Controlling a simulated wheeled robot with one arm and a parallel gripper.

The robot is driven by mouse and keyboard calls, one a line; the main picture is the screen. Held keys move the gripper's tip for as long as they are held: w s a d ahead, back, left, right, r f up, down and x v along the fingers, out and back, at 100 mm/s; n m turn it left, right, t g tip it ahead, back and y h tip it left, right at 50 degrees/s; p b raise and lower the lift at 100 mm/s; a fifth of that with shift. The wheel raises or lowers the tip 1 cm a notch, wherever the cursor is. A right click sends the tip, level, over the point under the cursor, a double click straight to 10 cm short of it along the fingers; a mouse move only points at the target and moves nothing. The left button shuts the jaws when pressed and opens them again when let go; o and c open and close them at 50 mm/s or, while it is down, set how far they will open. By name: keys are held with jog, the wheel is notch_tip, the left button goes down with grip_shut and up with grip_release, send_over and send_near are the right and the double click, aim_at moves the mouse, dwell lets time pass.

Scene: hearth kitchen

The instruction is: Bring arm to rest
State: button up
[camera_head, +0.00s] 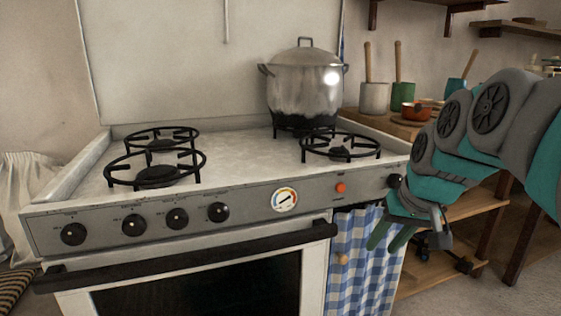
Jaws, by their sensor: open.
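My gripper (393,238) is at the right, in front of the stove's right front corner. It points down and left, with its teal fingers apart and nothing seen between them. It hangs before the blue checked curtain, and I cannot tell how near it is. My grey and teal arm reaches in from the right edge and is bent at its joints.
A stove (240,197) with several black burners fills the middle. A lidded metal pot (303,90) stands on its back right burner. A blue checked curtain (355,265) hangs below. A wooden shelf unit (465,207) with mortars and a small orange pot (416,112) stands at right.

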jog(key=s+a+f+g, duration=0.1)
jog(key=s+f+g, duration=0.1)
jog(key=s+f, duration=0.3)
jog(key=s+a+f+g+h+p, duration=0.1)
jog(key=s+f, duration=0.4)
jog(key=s, duration=0.7)
jog(key=s+a+f+g+p, duration=0.1)
jog(key=s+a+f+g, duration=0.1)
jog(key=s+f, duration=0.3)
jog(key=s+g, duration=0.1)
jog(key=s, duration=0.2)
jog(key=shift+s+a+n+h, duration=0.2)
jog(key=shift+a+n+h, duration=0.1)
jog(key=shift+n+h, duration=0.1)
